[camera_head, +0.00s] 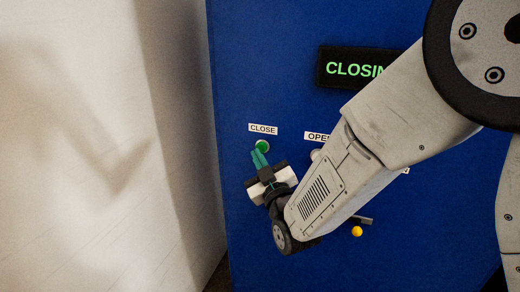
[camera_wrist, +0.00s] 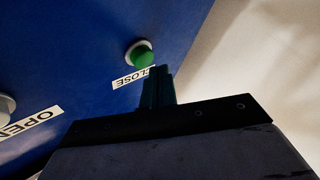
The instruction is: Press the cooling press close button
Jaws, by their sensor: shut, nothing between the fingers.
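The close button (camera_head: 262,146) is a round green button on the blue panel, just below a white label (camera_head: 263,129) reading CLOSE. My gripper (camera_head: 259,156) is shut, with its teal fingertips at the lower edge of the button in the head view. In the wrist view the green button (camera_wrist: 143,57) stands out from a pale ring, and my fingertips (camera_wrist: 160,72) appear right beside it. I cannot tell whether they touch it. A black display (camera_head: 355,68) shows green letters reading CLOSIN, the rest hidden behind my arm.
A pale button (camera_head: 316,155) sits right of the green one, under a partly hidden OPEN label (camera_head: 317,136). A yellow-tipped lever (camera_head: 357,231) sticks out lower on the blue panel (camera_head: 300,30). A white wall (camera_head: 80,200) stands to the left.

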